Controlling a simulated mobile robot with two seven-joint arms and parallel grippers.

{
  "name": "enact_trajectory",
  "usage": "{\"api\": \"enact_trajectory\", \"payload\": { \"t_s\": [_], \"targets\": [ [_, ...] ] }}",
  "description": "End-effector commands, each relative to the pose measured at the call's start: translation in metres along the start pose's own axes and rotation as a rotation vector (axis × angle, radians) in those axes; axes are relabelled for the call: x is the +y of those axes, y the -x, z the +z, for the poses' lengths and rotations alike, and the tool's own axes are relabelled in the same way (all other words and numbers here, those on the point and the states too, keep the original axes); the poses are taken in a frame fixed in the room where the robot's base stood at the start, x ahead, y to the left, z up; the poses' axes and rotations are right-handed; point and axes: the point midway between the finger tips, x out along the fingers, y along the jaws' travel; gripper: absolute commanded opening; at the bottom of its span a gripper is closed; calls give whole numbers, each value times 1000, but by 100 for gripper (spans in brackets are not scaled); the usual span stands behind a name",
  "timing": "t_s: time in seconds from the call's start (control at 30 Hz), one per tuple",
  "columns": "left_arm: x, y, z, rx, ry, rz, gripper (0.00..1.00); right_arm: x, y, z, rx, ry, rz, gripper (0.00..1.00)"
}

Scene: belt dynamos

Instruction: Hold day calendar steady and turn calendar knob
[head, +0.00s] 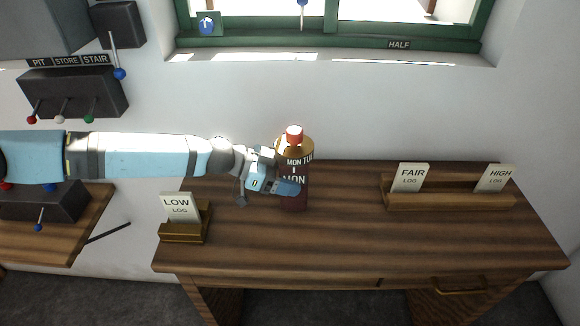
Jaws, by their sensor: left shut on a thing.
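The day calendar (304,195) is a dark red upright body with a brass-coloured top ring lettered "MON TUE" and "MON" on its front. It stands on the wooden desk toward the back. The calendar knob (294,134) is the red cap on top, with nothing touching it. My left gripper (286,188) comes in from the left and is shut on the calendar body, below the knob. The gripper's fingers cover part of the body's left and front. My right gripper is not in view.
A "LOW LOG" card (176,207) stands in a holder at the desk's left. "FAIR" (411,178) and "HIGH" (496,178) cards stand in a wooden rack (450,198) at right. The desk's middle front (330,245) is clear. A lever box (75,92) hangs on the wall.

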Motion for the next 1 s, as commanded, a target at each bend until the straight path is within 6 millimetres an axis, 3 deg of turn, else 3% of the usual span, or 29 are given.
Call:
{"api": "enact_trajectory", "payload": {
  "t_s": [0.2, 1.0],
  "targets": [
    [0, -5, 12, 1, -1, 0, 27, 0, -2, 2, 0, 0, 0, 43],
    [0, -8, 21, 1, -1, 0, 27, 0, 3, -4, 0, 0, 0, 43]
  ]
}}
